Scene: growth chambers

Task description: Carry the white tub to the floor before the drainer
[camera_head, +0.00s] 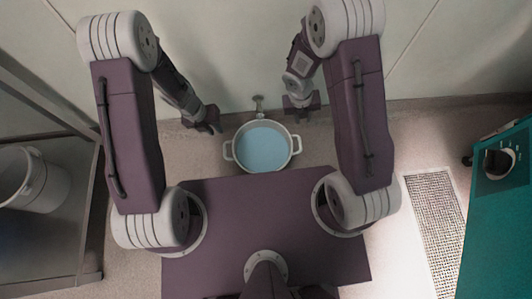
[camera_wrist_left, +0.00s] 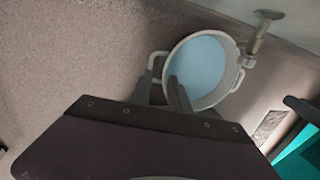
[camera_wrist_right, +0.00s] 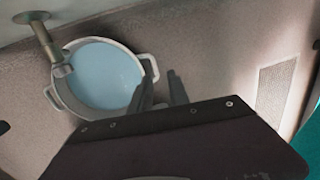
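A white tub (camera_head: 229,154) with two side handles stands on the floor by the wall, under a tap (camera_head: 258,104), and holds pale blue water. It also shows in the left wrist view (camera_wrist_left: 232,89) and the right wrist view (camera_wrist_right: 63,98). My left gripper (camera_head: 213,127) is open and empty, above and left of the tub; its fingers show near one handle (camera_wrist_left: 154,64). My right gripper (camera_head: 301,112) is open and empty, above and right of the tub, near the other handle (camera_wrist_right: 151,66). Neither gripper visibly holds a handle.
A floor grating (camera_head: 435,215), possibly the drainer, lies at the right. A teal unit (camera_head: 495,225) stands beyond it. A metal rack (camera_head: 75,235) at the left holds another white tub (camera_head: 45,188). The floor between the tub and the grating looks clear.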

